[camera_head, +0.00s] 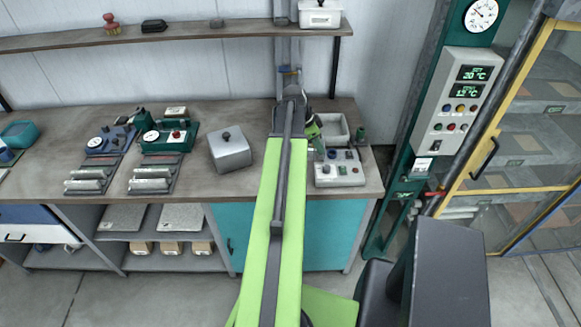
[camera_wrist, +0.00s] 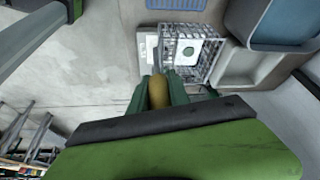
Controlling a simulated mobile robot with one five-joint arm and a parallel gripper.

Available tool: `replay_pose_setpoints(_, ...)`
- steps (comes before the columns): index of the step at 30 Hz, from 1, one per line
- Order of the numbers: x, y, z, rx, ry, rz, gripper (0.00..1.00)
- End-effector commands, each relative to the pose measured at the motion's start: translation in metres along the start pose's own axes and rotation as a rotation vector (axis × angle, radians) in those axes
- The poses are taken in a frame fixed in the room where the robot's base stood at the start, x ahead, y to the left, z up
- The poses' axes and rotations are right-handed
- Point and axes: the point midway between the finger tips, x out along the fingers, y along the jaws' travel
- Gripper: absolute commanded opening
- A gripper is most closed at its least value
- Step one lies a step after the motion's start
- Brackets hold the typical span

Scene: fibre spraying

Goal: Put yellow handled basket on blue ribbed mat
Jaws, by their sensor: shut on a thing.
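In the wrist view a wire-mesh basket (camera_wrist: 203,66) holds a white card with a green round mark. Its yellow-brown handle (camera_wrist: 158,93) lies between my two green fingers, and my gripper (camera_wrist: 158,88) is shut on it. The blue ribbed mat (camera_wrist: 177,4) shows at the top edge of the wrist view, beyond the basket and apart from it in the picture. I cannot tell how high the basket is. In the head view my arm hides most of the gripper (camera_head: 314,136), and I cannot make out the basket or the mat.
A pale tray (camera_wrist: 242,68) and a blue-grey bin (camera_wrist: 268,35) are right of the basket in the wrist view. In the head view the bench (camera_head: 100,200) bears a grey lidded box (camera_head: 230,152), a button box (camera_head: 338,172) and gauge devices. A yellow-framed cabinet (camera_head: 540,60) stands right.

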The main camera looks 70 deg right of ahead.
Motion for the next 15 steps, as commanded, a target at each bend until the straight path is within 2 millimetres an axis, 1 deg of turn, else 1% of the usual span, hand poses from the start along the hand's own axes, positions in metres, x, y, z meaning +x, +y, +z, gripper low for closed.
replay_pose_setpoints(1,0.009,-0.005,0.014,-0.003,0.0,-0.001,0.0)
replay_pose_setpoints(9,0.022,-0.03,0.08,-0.003,0.0,0.0,0.0)
replay_pose_setpoints(12,0.023,-0.036,0.095,-0.001,0.0,0.001,0.0)
replay_pose_setpoints(15,0.022,-0.038,0.101,0.0,0.0,0.001,0.0)
